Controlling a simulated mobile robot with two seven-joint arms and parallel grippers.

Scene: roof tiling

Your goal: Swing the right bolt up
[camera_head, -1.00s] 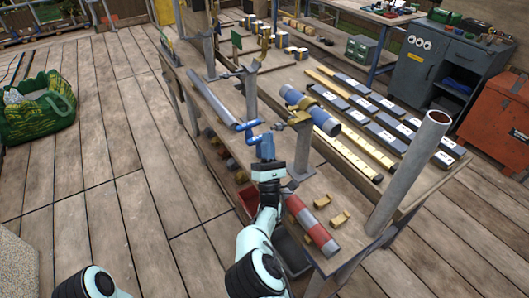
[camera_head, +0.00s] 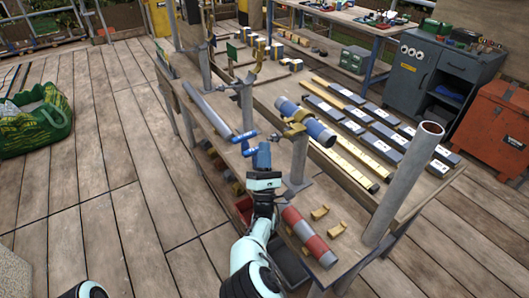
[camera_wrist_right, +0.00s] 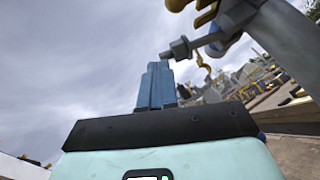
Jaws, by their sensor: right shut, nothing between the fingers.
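The right clamp stands on a grey post (camera_head: 299,160). It has brass-yellow parts (camera_head: 294,130) and carries a blue-and-grey cylinder (camera_head: 306,120). In the right wrist view, the bolt shows as a grey rod with a hex nut (camera_wrist_right: 180,48), reaching left from a grey bracket (camera_wrist_right: 232,22). My right gripper (camera_head: 262,148) is shut and empty, its blue fingers pointing up. In the wrist view the fingertips (camera_wrist_right: 158,68) are just below and left of the nut; I cannot tell if they touch. My left gripper is out of view.
A grey pipe (camera_head: 207,110) lies along the bench to the left, with a blue piece (camera_head: 244,137) by its near end. A tall grey tube (camera_head: 405,185) stands at the right. Open decking is on the left.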

